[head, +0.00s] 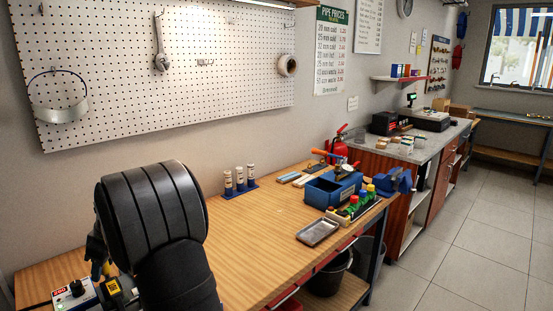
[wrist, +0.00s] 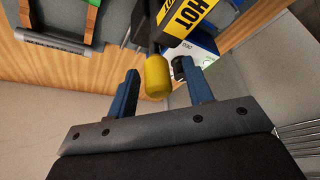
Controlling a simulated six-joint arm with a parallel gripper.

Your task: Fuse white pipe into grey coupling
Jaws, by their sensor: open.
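My gripper (wrist: 156,75) is open, its two blue fingers apart in the wrist view. A yellow rounded cylinder (wrist: 157,80) lies in view between the fingers; I cannot tell whether either finger touches it. A black and yellow HOT label (wrist: 186,18) is just beyond it, beside a white and blue box (wrist: 200,48). In the head view, a white control box (head: 76,295) with a red display stands at bottom left, partly behind my arm. Several whitish upright cylinders (head: 240,178) stand in a blue rack; they may be pipes. I cannot clearly identify the grey coupling.
The wooden bench (head: 262,225) has a clear middle. A grey tray (head: 318,232), a blue bin (head: 332,190), colour-capped bottles (head: 354,203) and a blue vise (head: 393,181) occupy its right end. A pegboard (head: 210,60) is behind. A bucket (head: 328,272) stands below.

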